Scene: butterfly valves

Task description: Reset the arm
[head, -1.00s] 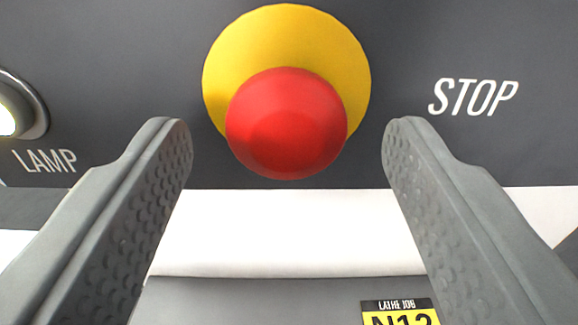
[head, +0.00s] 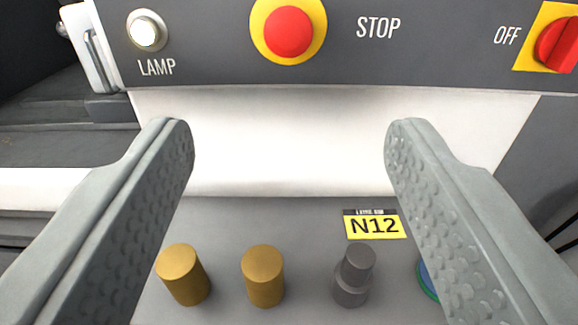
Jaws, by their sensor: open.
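My gripper (head: 290,135) is open and empty, its two grey padded fingers wide apart at the left and right of the head view. Beyond and above the fingertips is a dark panel with a red stop button (head: 289,31) on a yellow round base. The button is apart from both fingers. The white word STOP is to its right.
The panel also carries a lit lamp (head: 147,32) at left and a red switch (head: 558,45) marked OFF at right. Below, a grey shelf (head: 215,225) holds two brass cylinders (head: 263,276), a grey stepped part (head: 353,276) and a yellow N12 label (head: 375,225).

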